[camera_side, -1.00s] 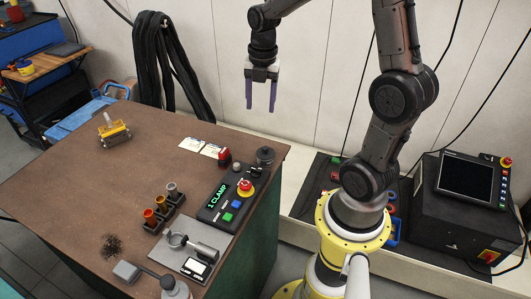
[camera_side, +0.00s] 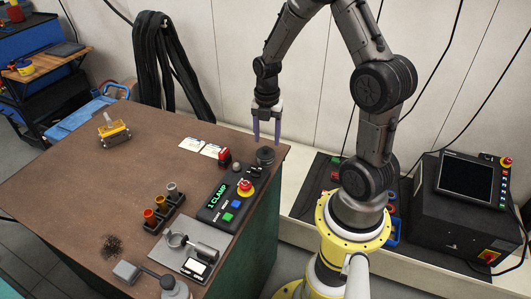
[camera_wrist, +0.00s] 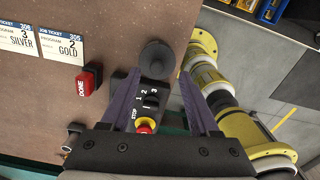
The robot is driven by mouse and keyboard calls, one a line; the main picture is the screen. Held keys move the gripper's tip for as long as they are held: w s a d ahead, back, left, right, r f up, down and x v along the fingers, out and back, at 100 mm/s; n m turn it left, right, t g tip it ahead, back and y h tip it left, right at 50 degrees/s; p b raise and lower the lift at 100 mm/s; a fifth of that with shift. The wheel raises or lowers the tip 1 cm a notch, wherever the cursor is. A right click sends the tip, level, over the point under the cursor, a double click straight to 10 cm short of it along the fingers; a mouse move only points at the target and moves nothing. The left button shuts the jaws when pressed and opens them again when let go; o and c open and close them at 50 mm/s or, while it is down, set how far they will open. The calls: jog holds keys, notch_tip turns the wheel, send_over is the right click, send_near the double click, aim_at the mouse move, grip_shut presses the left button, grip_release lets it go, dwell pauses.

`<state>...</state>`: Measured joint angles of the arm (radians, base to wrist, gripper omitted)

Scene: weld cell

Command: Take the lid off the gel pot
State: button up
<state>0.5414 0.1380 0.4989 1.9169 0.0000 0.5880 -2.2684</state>
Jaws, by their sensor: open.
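The gel pot (camera_side: 265,157) is a small dark round pot at the bench's far right corner. In the wrist view the pot (camera_wrist: 157,62) shows from above as a dark disc with a round knob, just ahead of my fingers; its dark lid appears to be on. My gripper (camera_side: 267,142) is open and empty, fingers pointing down, with the tips just above the pot. In the wrist view my gripper (camera_wrist: 161,78) has one purple finger on each side of the pot's line. I cannot tell the exact gap in height.
A control box (camera_side: 222,202) with a red-and-yellow stop button (camera_side: 245,187) stands close in front of the pot. A red DONE button (camera_side: 224,158) and two job tickets (camera_wrist: 45,42) lie to its left. The brown bench (camera_side: 75,195) is clear at left centre.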

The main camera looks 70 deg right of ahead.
aim_at(265, 147)
jog(key=shift+w+a+f, duration=0.1)
jog(key=shift+w+f, duration=0.1)
jog(key=shift+f, duration=1.7)
grip_shut()
